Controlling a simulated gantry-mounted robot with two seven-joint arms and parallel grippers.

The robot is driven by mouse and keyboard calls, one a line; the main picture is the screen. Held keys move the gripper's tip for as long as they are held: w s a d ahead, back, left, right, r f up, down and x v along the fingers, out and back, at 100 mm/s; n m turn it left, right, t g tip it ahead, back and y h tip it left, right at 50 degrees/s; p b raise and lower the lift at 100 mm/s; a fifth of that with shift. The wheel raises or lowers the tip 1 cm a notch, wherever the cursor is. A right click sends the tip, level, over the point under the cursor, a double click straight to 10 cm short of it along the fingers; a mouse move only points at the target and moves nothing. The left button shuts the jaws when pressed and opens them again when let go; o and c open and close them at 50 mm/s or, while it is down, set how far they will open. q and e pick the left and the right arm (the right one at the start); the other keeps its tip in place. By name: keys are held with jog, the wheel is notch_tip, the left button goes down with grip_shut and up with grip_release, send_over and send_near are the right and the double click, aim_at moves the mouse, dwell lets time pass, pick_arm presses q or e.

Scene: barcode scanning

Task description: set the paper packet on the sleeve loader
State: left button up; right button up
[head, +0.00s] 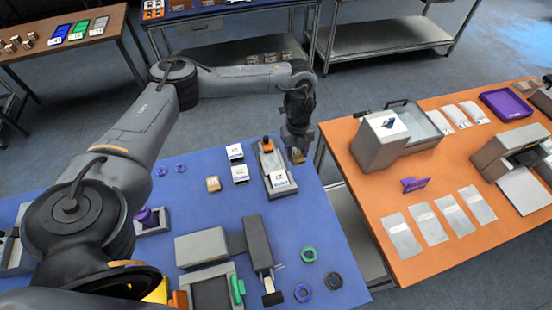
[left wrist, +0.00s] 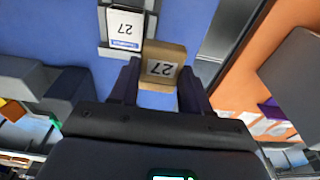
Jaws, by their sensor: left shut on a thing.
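My left gripper (head: 298,152) is shut on a small brown paper packet (head: 299,157) and holds it at the right edge of the blue table. In the left wrist view the packet (left wrist: 163,65) shows a white label with 27, between the two fingers. Just left of it in the head view is a long grey fixture with an orange knob (head: 267,143), which looks like the sleeve loader (head: 266,161). A white sleeve (head: 279,179) marked 27 lies at its near end, also seen in the left wrist view (left wrist: 125,28). My right gripper is not visible.
White boxes (head: 240,174) and another brown packet (head: 213,184) lie left of the fixture. Grey devices (head: 258,244) and coloured rings (head: 308,254) stand nearer. An orange table (head: 353,175) with machines is to the right, across a gap.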

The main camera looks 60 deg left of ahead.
pick_arm(q)
jog(key=p, duration=0.1)
send_over(272, 162)
jog(key=f, duration=0.6)
jog(key=shift+w+a+f, duration=0.1)
jog(key=shift+a, duration=0.1)
jog(key=shift+f, duration=2.05)
jog(key=shift+f, duration=0.1)
jog(key=shift+f, duration=0.5)
jog(key=o, duration=1.2)
jog(key=shift+a, duration=0.1)
